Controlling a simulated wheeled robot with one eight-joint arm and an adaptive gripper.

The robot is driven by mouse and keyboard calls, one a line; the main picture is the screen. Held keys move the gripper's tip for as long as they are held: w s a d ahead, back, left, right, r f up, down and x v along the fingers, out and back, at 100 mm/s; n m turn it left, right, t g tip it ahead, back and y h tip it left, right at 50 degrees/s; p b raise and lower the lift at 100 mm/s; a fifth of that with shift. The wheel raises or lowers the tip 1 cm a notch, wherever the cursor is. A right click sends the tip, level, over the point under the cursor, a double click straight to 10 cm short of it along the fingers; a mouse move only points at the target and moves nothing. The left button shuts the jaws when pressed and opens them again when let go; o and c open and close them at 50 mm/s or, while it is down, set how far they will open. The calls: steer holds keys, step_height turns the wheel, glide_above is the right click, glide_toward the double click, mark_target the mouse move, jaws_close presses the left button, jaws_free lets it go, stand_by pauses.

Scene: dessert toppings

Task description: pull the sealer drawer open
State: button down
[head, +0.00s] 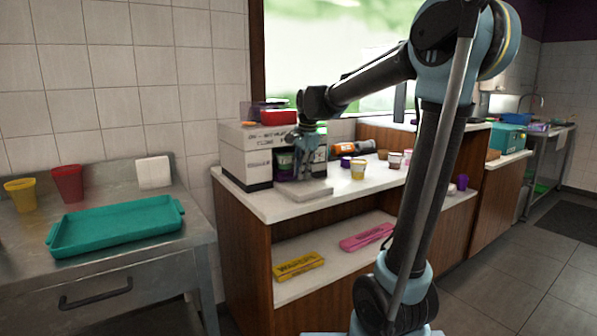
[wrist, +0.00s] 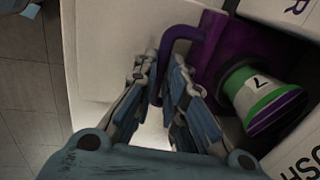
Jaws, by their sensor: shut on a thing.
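The sealer (head: 247,157) is a white box with dark lettering and a dark base, on the white counter by the wall. In the wrist view its purple drawer (wrist: 213,48) has a curved purple handle (wrist: 181,33). The drawer holds a green and white cup (wrist: 262,95) marked 7. My gripper (wrist: 160,78) is shut on the handle, with a finger on each side of it. In the head view my gripper (head: 303,150) is at the sealer's front and hides part of it. How far the drawer stands out is hard to tell.
A pale slab (head: 306,192) lies in front of the sealer. Small cups (head: 358,168) and an orange bottle (head: 342,148) stand to the right. A red box (head: 278,117) sits on top of the sealer. A teal tray (head: 165,234) lies on the steel table at left.

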steer(key=s+d, duration=0.7)
steer(key=s, duration=0.3)
steer(key=shift+s, duration=0.2)
steer(key=shift+r, duration=0.1)
steer(key=c, duration=1.9)
jaws_free()
steer(key=r, duration=0.4)
steer(key=s+d+r, duration=0.1)
steer(key=r, duration=0.6)
steer(key=shift+s+d+r, duration=0.15)
steer(key=shift+s+r, duration=0.15)
steer(key=shift+r, duration=0.05)
steer(key=s+d+f+n, duration=0.3)
steer(key=s+f, duration=0.2)
steer(key=f, duration=0.5)
steer(key=s+d+f+n, duration=0.4)
steer(key=s+f, duration=0.2)
steer(key=f, duration=0.5)
steer(key=s+d+f+n+h, duration=0.1)
steer(key=s+d+f+n, duration=0.3)
steer(key=f, duration=0.6)
steer(key=shift+s+d+f+t, duration=0.15)
steer(key=shift+s+t, duration=0.15)
steer(key=shift+s, duration=0.7)
